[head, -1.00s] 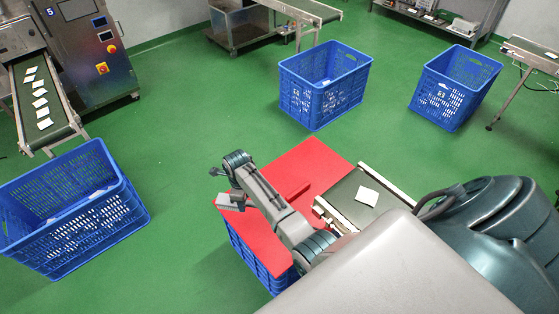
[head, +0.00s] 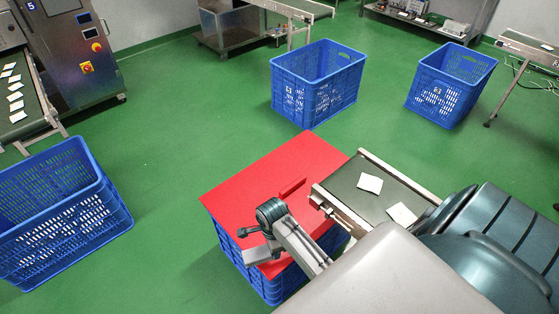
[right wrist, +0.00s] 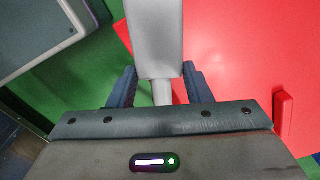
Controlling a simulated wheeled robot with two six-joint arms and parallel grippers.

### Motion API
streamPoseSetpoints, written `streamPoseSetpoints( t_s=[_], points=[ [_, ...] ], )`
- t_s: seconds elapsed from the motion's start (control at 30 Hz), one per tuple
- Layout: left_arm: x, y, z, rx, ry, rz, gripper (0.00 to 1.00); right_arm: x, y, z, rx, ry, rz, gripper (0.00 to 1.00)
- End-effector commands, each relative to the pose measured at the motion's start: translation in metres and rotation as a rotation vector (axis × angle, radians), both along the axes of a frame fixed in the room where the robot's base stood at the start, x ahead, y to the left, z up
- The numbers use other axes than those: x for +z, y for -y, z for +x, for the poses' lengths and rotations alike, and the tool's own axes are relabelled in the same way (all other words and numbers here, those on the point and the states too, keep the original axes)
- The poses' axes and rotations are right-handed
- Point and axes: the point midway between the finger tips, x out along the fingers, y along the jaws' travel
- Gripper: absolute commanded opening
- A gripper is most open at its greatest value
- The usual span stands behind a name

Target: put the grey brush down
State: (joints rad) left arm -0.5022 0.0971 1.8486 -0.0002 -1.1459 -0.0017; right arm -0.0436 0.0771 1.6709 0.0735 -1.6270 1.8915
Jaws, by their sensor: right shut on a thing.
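The grey brush (right wrist: 155,40) shows in the right wrist view as a pale grey block with a narrower neck. My right gripper (right wrist: 162,90) is shut on that neck, with a dark finger on each side. The brush is seen against the red top (head: 245,185) of a blue crate and a strip of green floor. Whether it touches the red top cannot be told. In the head view my right arm reaches over the near part of this top, and the brush is not clearly made out there. My left gripper is not in view.
A raised red bar (head: 292,187) sits on the red top. The far left part of the top is clear. A conveyor (head: 352,190) with white packets (head: 370,183) adjoins on the right. Blue crates (head: 318,85) (head: 450,88) (head: 62,215) stand around on the green floor.

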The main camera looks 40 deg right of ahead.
Motion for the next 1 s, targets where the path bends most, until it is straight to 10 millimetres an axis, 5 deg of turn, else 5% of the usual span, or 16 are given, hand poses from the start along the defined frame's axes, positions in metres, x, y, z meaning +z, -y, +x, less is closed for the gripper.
streamPoseSetpoints(
  t_s=[0.33,0.6,0.8,1.0],
  points=[
    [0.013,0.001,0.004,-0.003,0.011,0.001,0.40,-0.008,0.067,0.048,-0.001,0.000,-0.001,0.20],
    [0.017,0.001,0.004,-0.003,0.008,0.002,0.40,-0.010,0.088,0.063,-0.002,0.000,-0.001,0.20],
    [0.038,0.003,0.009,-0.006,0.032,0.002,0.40,-0.042,0.085,0.061,-0.001,-0.003,0.002,0.20],
    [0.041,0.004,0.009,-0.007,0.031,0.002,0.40,-0.045,0.085,0.062,0.000,0.000,0.001,0.20]
  ],
)
